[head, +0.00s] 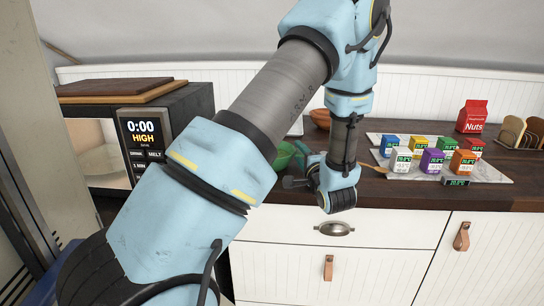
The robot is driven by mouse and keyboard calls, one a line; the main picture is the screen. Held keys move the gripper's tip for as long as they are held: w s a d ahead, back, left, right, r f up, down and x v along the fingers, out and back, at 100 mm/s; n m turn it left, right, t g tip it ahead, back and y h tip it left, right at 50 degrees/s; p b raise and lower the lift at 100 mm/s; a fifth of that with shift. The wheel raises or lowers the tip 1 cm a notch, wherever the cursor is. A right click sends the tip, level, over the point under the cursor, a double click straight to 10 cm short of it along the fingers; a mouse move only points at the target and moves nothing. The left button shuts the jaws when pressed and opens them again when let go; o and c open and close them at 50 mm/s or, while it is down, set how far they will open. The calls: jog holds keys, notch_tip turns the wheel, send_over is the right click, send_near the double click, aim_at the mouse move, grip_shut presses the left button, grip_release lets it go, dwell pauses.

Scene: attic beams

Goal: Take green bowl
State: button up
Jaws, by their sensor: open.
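A green bowl (283,155) stands on the dark wooden counter, right of the microwave. My arm covers part of it from the left and front. My gripper (299,163) is at the bowl's right side, partly hidden behind my wrist. It is open. I cannot tell whether its fingers touch the bowl or reach around its rim.
A brown bowl (320,118) stands behind my wrist. Several small coloured cartons (432,161) stand on pale trays to the right, near a red Nuts bag (472,116) and sliced bread (512,131). The microwave (140,140) at left carries wooden boards (115,87).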

jog(key=shift+w+a, duration=0.2)
jog(key=shift+w, duration=0.9)
grip_shut()
jog(key=shift+s+f, duration=0.1)
jog(key=shift+f, duration=0.15)
dwell(0.3)
